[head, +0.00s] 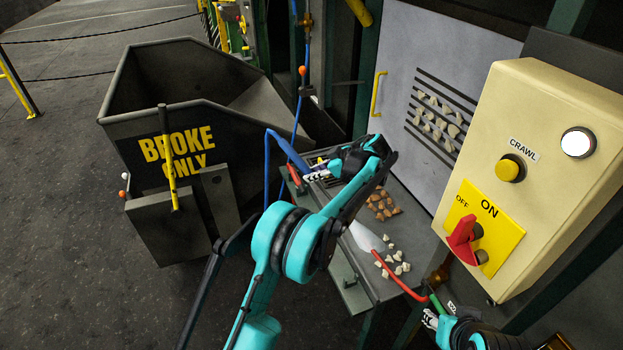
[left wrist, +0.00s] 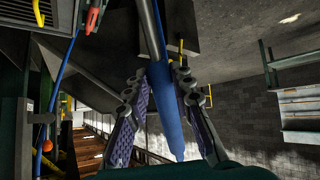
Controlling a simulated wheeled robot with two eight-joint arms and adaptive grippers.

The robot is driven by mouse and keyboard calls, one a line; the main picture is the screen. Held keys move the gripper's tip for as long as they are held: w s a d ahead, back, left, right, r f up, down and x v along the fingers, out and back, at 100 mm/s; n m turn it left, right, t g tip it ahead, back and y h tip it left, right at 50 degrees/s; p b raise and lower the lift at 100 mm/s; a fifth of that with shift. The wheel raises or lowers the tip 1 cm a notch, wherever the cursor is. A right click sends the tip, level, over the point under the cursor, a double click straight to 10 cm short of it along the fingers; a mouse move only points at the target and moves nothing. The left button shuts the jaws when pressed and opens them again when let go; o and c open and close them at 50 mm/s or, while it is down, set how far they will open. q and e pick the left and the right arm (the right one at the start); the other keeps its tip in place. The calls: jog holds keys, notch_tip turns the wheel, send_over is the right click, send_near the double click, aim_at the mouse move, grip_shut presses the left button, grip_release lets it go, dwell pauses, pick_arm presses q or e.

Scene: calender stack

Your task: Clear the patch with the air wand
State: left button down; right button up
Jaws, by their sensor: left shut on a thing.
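My left gripper (head: 318,174) is shut on the air wand, above the far end of the grey shelf. The wand's blue handle (left wrist: 168,110) runs between both fingers in the left wrist view, and a grey tube extends from it. In the head view a blue length (head: 288,150) leads to the gripper; my arm partly hides it. Brown chunks (head: 382,205) lie on the shelf (head: 350,290), with white chunks (head: 396,262) nearer me. More white chunks (head: 437,115) sit on the slotted panel. My right gripper (head: 431,318) is at the bottom, partly cut off; its grip is unclear.
A dark bin marked BROKE ONLY (head: 180,145) stands left of the shelf. A cream control box (head: 540,150) with a red switch (head: 464,240) juts out at right. A red rod (head: 400,276) crosses the shelf's near end. Open floor (head: 60,200) lies at left.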

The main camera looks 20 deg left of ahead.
pick_arm(q)
jog(key=shift+s+d+b, duration=1.4)
jog(key=shift+s+d, duration=2.9)
jog(key=shift+s, duration=1.7)
jog(key=shift+w+d, duration=1.95)
jog(key=shift+d, duration=0.8)
jog(key=w+a+p, duration=0.5)
jog(key=w+a, duration=0.4)
jog(key=w, duration=0.3)
jog(key=shift+w, duration=0.15)
